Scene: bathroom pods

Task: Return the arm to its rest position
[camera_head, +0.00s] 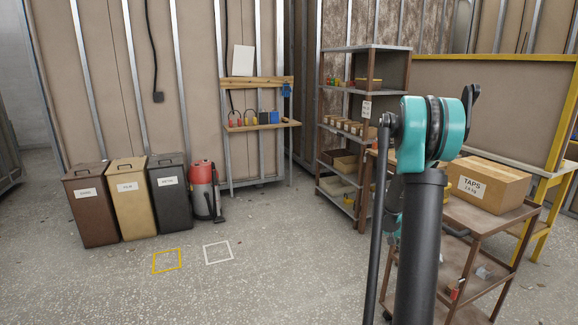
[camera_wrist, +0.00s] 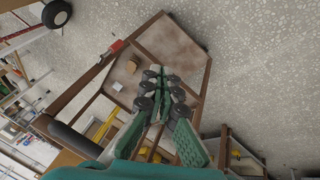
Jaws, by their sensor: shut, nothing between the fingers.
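My arm rises in the right of the head view, with a teal joint and a dark grey link upright in front of a brown cart (camera_head: 468,217). My gripper (camera_wrist: 163,78) shows in the wrist view, its green fingers and dark knuckles drawn together with nothing between them. Beyond the fingers is a brown metal-framed cart (camera_wrist: 180,42), seen from above and tilted in the picture. The gripper looks apart from the cart, though the exact gap cannot be told. In the head view I cannot make out the fingertips.
A cardboard box labelled TAPS (camera_head: 487,185) sits on the cart. A brown shelf unit (camera_head: 375,90) stands behind my arm. Three bins (camera_head: 128,200) and a red vacuum (camera_head: 204,190) line the left wall. The open floor (camera_head: 290,260) is clear except for yellow and white outlines.

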